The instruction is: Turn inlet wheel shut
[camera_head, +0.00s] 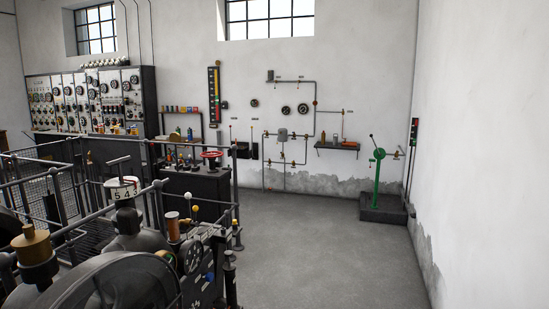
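A red handwheel (212,155) sits on top of a dark cabinet-like stand (200,187) near the middle left of the room, behind the railing. It is the only clear handwheel in view, and I cannot tell whether it is the inlet wheel. Its turn position is too small to read. Neither of my grippers shows in the head view.
Dark machinery (120,285) with a brass cap (32,244) fills the lower left. Metal railings (150,205) stand around it. A green lever stand (377,180) is on a dark block at the right. The grey floor (310,250) in the middle is clear.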

